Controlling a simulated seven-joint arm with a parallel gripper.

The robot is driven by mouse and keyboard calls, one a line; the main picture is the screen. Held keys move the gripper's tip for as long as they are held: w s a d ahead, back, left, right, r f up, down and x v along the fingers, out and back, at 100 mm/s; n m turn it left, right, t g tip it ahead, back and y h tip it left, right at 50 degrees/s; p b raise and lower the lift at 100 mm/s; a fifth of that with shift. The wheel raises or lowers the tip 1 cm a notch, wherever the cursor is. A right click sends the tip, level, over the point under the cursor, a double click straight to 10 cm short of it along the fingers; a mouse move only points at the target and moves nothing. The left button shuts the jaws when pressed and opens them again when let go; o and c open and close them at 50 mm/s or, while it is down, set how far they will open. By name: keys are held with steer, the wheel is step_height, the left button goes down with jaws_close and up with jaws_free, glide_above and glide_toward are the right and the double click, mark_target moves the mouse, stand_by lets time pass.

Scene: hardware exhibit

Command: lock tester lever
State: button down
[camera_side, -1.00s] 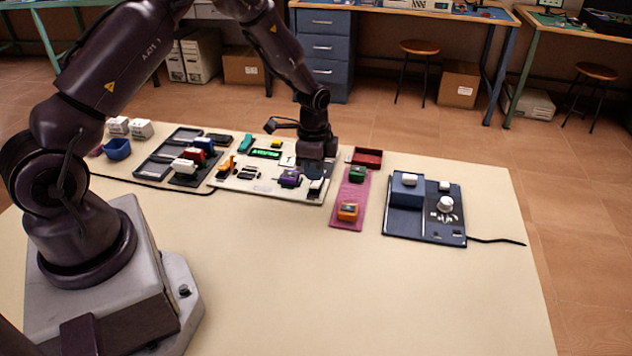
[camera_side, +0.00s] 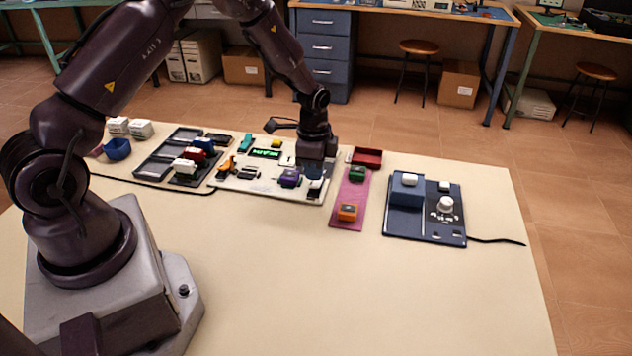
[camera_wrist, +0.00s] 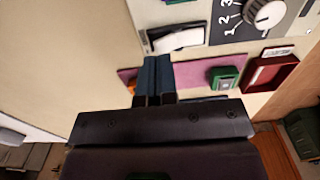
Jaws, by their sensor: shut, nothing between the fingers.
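The tester is a pale board (camera_side: 255,186) in the middle of the table, with a lit green display (camera_side: 266,153), an orange part and a purple block. A white lever (camera_side: 315,188) sits at its right end, directly below my gripper (camera_side: 315,178). In the wrist view, the white lever (camera_wrist: 176,39) lies in a dark-edged slot on the board. My gripper (camera_wrist: 154,60) is shut and empty, its blue fingertips together close to the lever's lower edge. I cannot tell whether they touch it. My gripper hides the board's far right part in the side view.
A pink mat (camera_side: 352,192) with green and orange blocks and a red tray (camera_side: 367,157) lies right of the tester. A dark blue panel (camera_side: 412,228) stands farther right. A numbered dial (camera_wrist: 264,14) shows near the lever. The front table is clear.

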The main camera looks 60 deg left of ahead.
mark_target(314, 186)
steer(key=shift+f, duration=1.45)
stand_by(0.4)
steer(key=shift+r, duration=3.55)
